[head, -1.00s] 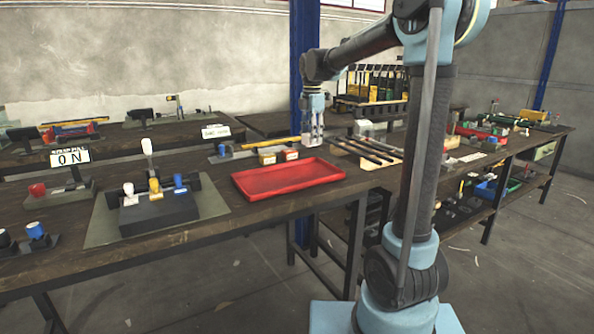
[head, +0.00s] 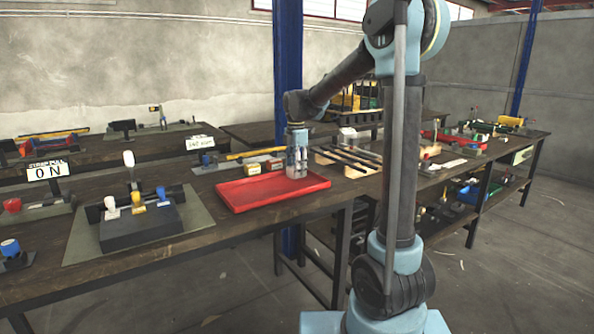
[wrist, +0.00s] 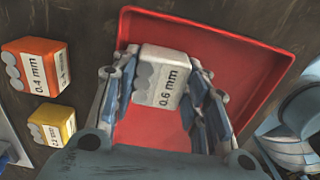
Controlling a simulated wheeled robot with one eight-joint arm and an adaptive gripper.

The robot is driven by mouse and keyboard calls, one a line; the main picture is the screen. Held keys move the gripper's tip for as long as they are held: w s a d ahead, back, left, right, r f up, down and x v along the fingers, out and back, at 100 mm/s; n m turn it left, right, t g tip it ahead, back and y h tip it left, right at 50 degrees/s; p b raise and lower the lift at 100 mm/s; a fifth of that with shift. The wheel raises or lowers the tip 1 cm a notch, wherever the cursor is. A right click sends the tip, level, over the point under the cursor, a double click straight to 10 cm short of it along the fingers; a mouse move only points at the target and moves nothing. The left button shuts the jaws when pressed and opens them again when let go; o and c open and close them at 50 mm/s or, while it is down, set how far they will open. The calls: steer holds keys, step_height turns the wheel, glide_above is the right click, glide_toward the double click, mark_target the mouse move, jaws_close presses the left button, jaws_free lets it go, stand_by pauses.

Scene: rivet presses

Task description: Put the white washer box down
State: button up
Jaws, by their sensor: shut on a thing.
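The white washer box (wrist: 162,84), marked "0.6 mm", sits between the fingers of my gripper (wrist: 160,98) in the wrist view. The fingers are shut on its sides. Under it is the red tray (wrist: 250,50). In the head view my gripper (head: 297,172) points down over the back right part of the red tray (head: 245,196). The box is hard to make out there behind the fingers. I cannot tell whether its base touches the tray floor.
An orange box (wrist: 36,68) marked "0.4 mm" and a yellow box (wrist: 52,126) stand left of the tray. A press fixture (head: 140,222) with coloured knobs is on the bench further left. Dark rods (head: 350,158) lie right of the tray. The tray's front left part is empty.

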steer(key=o, duration=0.8)
steer(key=shift+f, duration=0.1)
steer(key=shift+o, duration=0.2)
step_height(320, 180, up, 12)
steer(key=s+d+f+m, duration=0.2)
steer(key=s+d+m, duration=0.4)
steer(key=s+d, duration=0.2)
steer(key=s+d+f+m+t, duration=0.1)
steer(key=s+d+f+m, duration=0.6)
steer(key=s+f+m, duration=0.2)
steer(key=s+d+f+m+t, duration=0.1)
steer(key=s+d+f+m, duration=0.6)
steer(key=s+f, duration=0.6)
steer(key=s+m, duration=0.2)
steer(key=s, duration=0.1)
steer(key=shift+s+m, duration=0.2)
steer(key=shift+m, duration=0.1)
